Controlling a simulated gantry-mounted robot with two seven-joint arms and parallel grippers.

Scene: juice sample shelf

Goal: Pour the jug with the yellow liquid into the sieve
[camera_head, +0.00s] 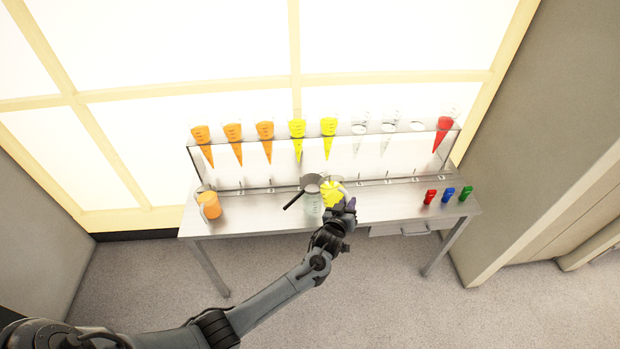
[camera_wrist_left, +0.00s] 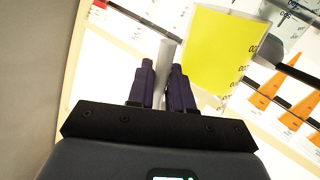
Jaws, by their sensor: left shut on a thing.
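The jug with yellow liquid (camera_head: 331,194) is held off the table near its middle, just right of the sieve. Its clear wall and yellow contents show large in the left wrist view (camera_wrist_left: 215,55). My left gripper (camera_head: 347,207) is shut on its pale handle (camera_wrist_left: 165,65), between two dark purple fingers. The sieve (camera_head: 311,182), dark with a black handle pointing lower left, sits over a clear jug (camera_head: 313,204). Its dark handle seems to show at the right of the wrist view (camera_wrist_left: 300,73). I cannot tell the held jug's exact tilt, or whether liquid flows.
A jug with orange liquid (camera_head: 209,206) stands at the table's left end. A rack (camera_head: 230,187) at the back holds several cones, orange, yellow, clear and red. Red (camera_head: 430,197), blue (camera_head: 448,194) and green (camera_head: 466,193) small items stand on the right.

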